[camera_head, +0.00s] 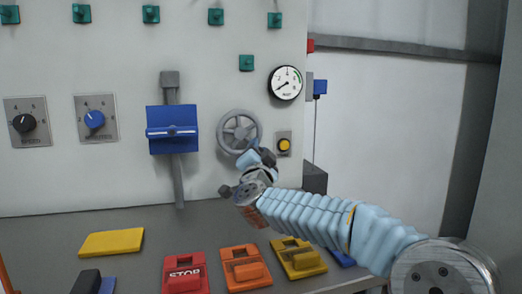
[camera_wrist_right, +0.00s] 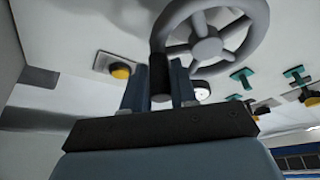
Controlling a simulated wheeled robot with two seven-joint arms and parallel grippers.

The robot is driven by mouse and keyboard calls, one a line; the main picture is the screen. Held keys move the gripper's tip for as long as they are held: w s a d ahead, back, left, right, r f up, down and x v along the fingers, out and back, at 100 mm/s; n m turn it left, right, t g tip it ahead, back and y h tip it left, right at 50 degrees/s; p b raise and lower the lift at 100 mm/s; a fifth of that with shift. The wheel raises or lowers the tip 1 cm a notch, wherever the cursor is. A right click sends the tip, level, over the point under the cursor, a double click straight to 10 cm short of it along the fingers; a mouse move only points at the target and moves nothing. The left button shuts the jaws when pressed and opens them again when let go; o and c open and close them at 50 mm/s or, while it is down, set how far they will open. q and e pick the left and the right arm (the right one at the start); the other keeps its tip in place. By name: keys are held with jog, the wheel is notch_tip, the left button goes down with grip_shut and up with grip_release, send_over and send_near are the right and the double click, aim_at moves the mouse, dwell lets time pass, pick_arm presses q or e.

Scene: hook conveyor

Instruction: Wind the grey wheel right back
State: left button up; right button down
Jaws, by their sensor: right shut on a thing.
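The grey wheel (camera_head: 238,131) is a spoked handwheel on the pale upright panel, right of the blue lever block. My right gripper (camera_head: 257,153) is at the wheel's lower right rim. In the right wrist view the wheel (camera_wrist_right: 207,47) fills the top, and my right gripper (camera_wrist_right: 160,85) has its two fingers on either side of the wheel's dark handle (camera_wrist_right: 159,73), shut on it. The fingertips are small and partly hidden in the head view. My left gripper is not in view.
A round gauge (camera_head: 286,83) is above right of the wheel, its needle toward the lower left. A yellow button (camera_head: 284,145) sits close to the right of the gripper. A blue lever block (camera_head: 172,130) is to the left. Coloured switches, including a red STOP one (camera_head: 185,273), line the desk below.

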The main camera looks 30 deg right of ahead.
aim_at(227, 150)
jog(key=shift+w+a+r+m+g+y+p, duration=0.1)
jog(key=shift+w+a+m+g+y+p, duration=0.2)
jog(key=shift+a+m+g+y+p, duration=1.75)
jog(key=shift+w+a+r+m+t+h+p, duration=0.25)
jog(key=shift+a+m+h+p, duration=0.4)
jog(key=shift+m, duration=3.3)
jog(key=shift+w+a+m+g+y+p, duration=0.45)
jog(key=shift+a+m+g+p, duration=0.75)
jog(key=shift+m, duration=1.8)
jog(key=shift+a+t, duration=0.15)
jog(key=shift+t, duration=0.15)
jog(key=c, duration=1)
grip_release()
jog(key=b+v, duration=0.1)
jog(key=v, duration=1.3)
